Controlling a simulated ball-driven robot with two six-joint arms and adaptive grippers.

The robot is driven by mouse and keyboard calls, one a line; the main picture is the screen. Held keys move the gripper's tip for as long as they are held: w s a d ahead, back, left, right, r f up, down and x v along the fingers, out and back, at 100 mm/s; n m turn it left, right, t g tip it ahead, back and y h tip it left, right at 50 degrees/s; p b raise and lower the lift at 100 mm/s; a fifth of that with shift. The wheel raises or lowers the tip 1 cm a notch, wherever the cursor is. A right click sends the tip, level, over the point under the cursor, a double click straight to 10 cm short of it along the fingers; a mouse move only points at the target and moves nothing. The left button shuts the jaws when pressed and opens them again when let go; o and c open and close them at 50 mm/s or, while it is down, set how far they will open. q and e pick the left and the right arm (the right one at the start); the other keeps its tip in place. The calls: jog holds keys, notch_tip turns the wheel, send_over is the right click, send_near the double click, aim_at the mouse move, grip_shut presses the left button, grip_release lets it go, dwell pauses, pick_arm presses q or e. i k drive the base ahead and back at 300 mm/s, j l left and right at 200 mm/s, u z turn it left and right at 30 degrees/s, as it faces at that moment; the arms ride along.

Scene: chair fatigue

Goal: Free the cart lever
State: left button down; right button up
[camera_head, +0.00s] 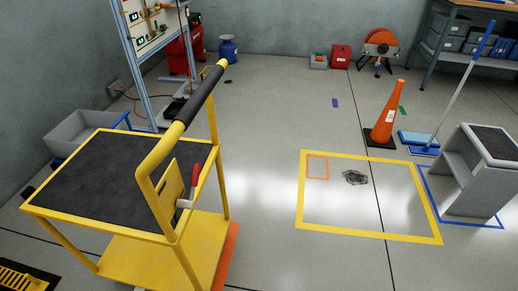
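A yellow cart (110,238) with a black top mat (85,178) stands at the left in the head view. Its push handle (190,110) has a black grip and rises at the cart's right end. A lever with a red grip (194,183) and a pale metal part sits beside a yellow plate (171,190) under the handle. I cannot tell what, if anything, holds the lever. Neither of my grippers shows in this view.
A yellow floor square (368,237) holds a dark crumpled piece (355,177). An orange cone (387,115), a blue mop (418,140) and a grey step stool (462,185) stand at the right. A grey bin (75,137) is behind the cart.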

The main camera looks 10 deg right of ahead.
aim_at(194, 184)
jog(key=i+l, duration=0.1)
jog(key=l, duration=0.35)
jog(key=i+l, duration=0.1)
jog(key=l, duration=0.4)
jog(key=i+l, duration=0.15)
jog(key=l, duration=0.3)
